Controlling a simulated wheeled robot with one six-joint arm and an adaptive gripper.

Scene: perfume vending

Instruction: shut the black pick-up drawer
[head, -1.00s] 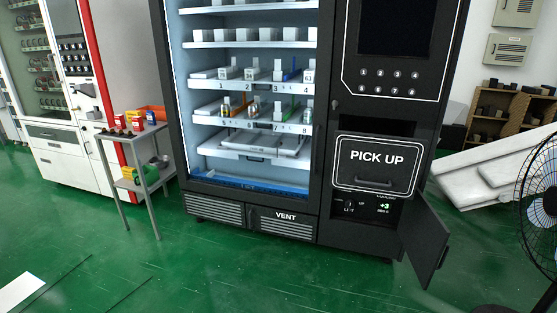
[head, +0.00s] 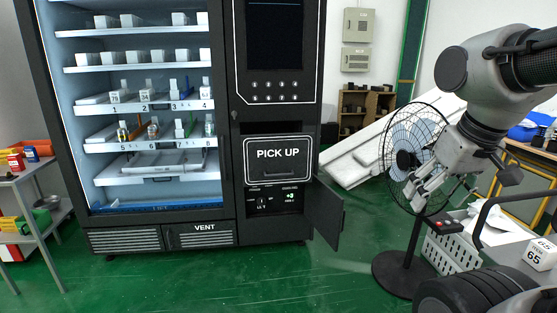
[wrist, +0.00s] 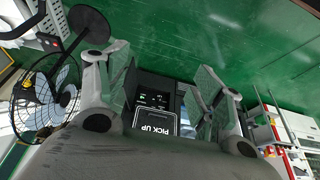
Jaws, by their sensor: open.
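The black pick-up drawer (head: 277,170) is in the lower right of the vending machine (head: 225,120), with "PICK UP" in white on its front. A dark gap shows above its front; how far it stands out is hard to tell. In the wrist view the drawer front (wrist: 150,122) shows upside down between my fingers. My gripper (head: 424,192) is in front of the fan, to the right of the drawer and apart from it. In the wrist view my gripper (wrist: 164,82) has its fingers spread, with nothing between them.
A small black door (head: 325,213) hangs open below the drawer, beside a control panel (head: 276,201). A standing fan (head: 405,255) is close to my arm. A grey table (head: 490,235) with a basket is at right. Green floor is clear before the machine.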

